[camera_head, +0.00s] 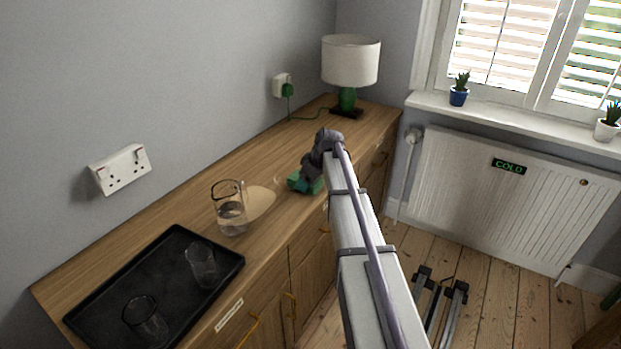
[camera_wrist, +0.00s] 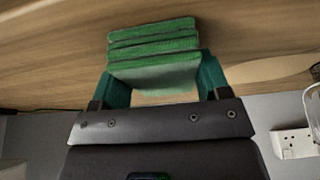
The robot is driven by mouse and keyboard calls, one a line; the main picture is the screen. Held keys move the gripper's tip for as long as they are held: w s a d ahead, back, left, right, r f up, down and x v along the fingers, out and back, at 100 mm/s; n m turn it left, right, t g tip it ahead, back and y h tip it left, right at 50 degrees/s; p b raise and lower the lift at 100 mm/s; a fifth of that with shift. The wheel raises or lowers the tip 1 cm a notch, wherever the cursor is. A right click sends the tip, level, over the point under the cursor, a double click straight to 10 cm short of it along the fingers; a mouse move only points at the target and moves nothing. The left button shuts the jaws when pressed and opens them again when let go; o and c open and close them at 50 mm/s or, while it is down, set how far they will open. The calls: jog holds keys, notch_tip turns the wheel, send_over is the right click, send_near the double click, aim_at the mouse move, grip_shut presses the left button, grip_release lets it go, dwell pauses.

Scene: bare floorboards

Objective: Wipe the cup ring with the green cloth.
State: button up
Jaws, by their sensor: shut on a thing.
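The green cloth (camera_wrist: 152,45) is a folded stack of several layers between the two teal fingers of my gripper (camera_wrist: 163,78) in the wrist view. My gripper is shut on it. In the head view my gripper (camera_head: 306,180) is over the front part of the wooden sideboard (camera_head: 165,213), right of the glass jug (camera_head: 231,212). I cannot tell whether the cloth touches the wood.
A black tray (camera_head: 172,238) with two glasses (camera_head: 201,264) (camera_head: 145,321) is at the sideboard's near left end. A lamp (camera_head: 350,62) stands at the far end, its green cord running to a wall socket.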

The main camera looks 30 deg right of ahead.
aim_at(277, 175)
jog(key=shift+w+a, duration=1.05)
jog(key=shift+w, duration=0.55)
jog(key=shift+w+a, duration=1.05)
jog(key=shift+w, duration=0.6)
jog(key=shift+w+a, duration=1.05)
jog(key=shift+w, duration=0.55)
notch_tip(277, 175, up, 6)
jog(key=p, duration=0.6)
notch_tip(277, 175, up, 3)
jog(key=p, duration=0.3)
jog(key=shift+s+d, duration=0.1)
